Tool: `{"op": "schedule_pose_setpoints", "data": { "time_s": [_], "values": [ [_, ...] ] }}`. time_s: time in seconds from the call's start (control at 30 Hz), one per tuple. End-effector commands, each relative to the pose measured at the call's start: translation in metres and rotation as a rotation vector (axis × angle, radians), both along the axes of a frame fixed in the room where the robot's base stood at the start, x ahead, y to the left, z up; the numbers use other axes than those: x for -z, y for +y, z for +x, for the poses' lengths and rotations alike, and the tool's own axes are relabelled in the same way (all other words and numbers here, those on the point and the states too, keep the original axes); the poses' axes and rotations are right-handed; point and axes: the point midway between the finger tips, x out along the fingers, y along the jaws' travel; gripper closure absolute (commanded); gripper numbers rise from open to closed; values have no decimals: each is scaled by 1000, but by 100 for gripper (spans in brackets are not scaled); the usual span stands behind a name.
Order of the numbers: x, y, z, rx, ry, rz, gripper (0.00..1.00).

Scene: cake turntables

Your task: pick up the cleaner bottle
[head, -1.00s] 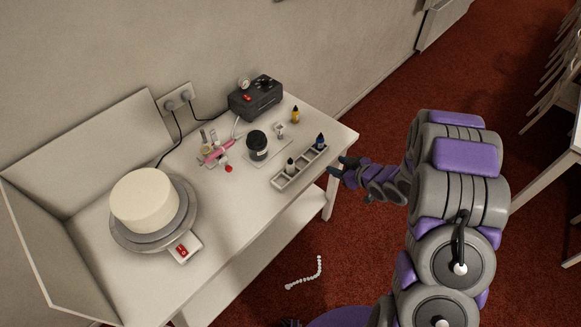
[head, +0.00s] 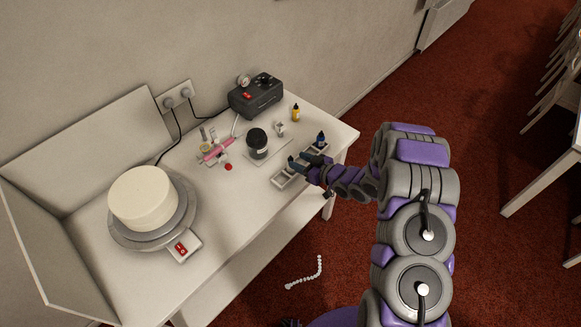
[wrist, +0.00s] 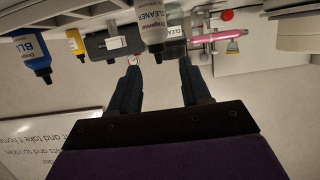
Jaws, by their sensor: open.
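In the head view my gripper (head: 298,168) is over the white slotted rack (head: 285,180) at the table's front right. There it hides most or all of the cleaner bottle.
A blue bottle (head: 321,140) stands at the rack's right end. A cake (head: 142,197) sits on a turntable at far left.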

Motion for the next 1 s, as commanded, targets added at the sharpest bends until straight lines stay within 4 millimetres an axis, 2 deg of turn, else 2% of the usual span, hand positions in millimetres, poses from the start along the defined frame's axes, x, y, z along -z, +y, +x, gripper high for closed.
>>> {"op": "schedule_pose_setpoints", "data": {
  "time_s": [0.1,0.33,0.6,0.93,1.0],
  "values": [
    [5,11,8,-1,1,-2,53],
    [9,21,16,-1,0,-1,53],
    [20,48,38,-3,1,-1,53],
    [21,53,43,0,1,0,53],
    [21,53,43,0,1,0,58]
  ]
}}
